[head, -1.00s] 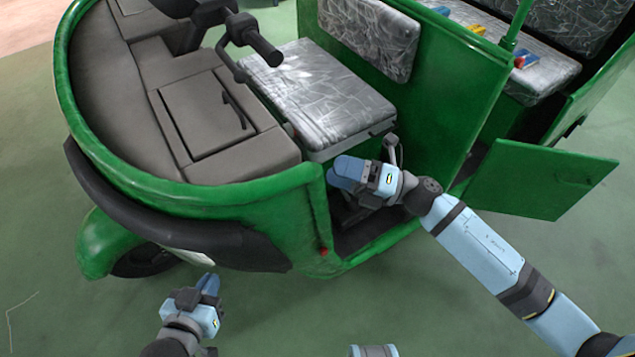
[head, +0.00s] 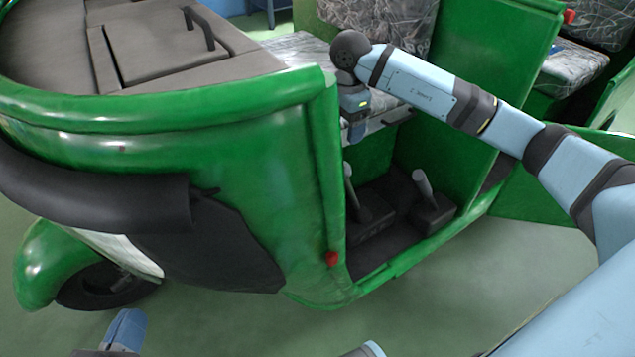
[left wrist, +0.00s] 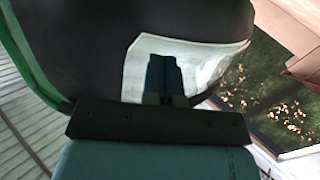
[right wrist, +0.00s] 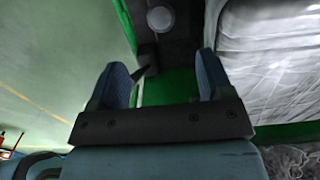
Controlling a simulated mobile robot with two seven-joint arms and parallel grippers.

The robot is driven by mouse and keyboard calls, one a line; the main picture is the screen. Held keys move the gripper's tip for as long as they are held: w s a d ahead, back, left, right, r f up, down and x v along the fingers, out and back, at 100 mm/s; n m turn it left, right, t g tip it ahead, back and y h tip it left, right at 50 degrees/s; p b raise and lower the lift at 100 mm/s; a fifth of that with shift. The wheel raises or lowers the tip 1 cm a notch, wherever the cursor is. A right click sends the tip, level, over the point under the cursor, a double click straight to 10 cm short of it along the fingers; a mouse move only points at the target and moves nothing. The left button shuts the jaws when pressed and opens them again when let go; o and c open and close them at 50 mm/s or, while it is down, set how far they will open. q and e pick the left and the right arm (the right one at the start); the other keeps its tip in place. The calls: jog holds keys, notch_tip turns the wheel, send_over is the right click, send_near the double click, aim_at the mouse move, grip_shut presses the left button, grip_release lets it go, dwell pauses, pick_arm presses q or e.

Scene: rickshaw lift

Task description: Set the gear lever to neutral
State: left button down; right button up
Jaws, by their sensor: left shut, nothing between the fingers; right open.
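Two levers stand on the dark floor of the green rickshaw: a left lever (head: 350,186) with a slim grey handle and a right lever (head: 422,184) with a thicker grey handle. I cannot tell which is the gear lever, nor its setting. My right gripper (head: 357,128) is above the left lever, beside the seat front, pointing down. In the right wrist view its open fingers (right wrist: 160,80) have no lever between their tips; a round grey knob (right wrist: 160,19) shows beyond. My left gripper (head: 126,328) is shut and empty, low outside the rickshaw; it also shows in the left wrist view (left wrist: 164,78).
The green front body (head: 230,150) and its door post stand left of the levers. The silvery seat (head: 300,50) is behind my right gripper. The green ground (head: 480,290) in front is clear.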

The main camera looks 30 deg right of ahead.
jog(key=b, duration=0.2)
send_over(342, 163)
notch_tip(342, 163, down, 6)
jog(key=shift+s+f, duration=0.1)
jog(key=shift+s, duration=0.05)
notch_tip(342, 163, down, 6)
jog(key=b, duration=0.2)
jog(key=shift+b, duration=0.35)
jog(key=shift+f, duration=0.65)
pick_arm(q)
jog(key=w+m, duration=0.1)
jog(key=w+a+f+m, duration=0.1)
jog(key=shift+f+m+t, duration=0.2)
jog(key=shift+m+t, duration=0.1)
jog(key=shift+m, duration=0.1)
pick_arm(e)
jog(key=shift+f, duration=0.1)
pick_arm(q)
jog(key=shift+s, duration=0.1)
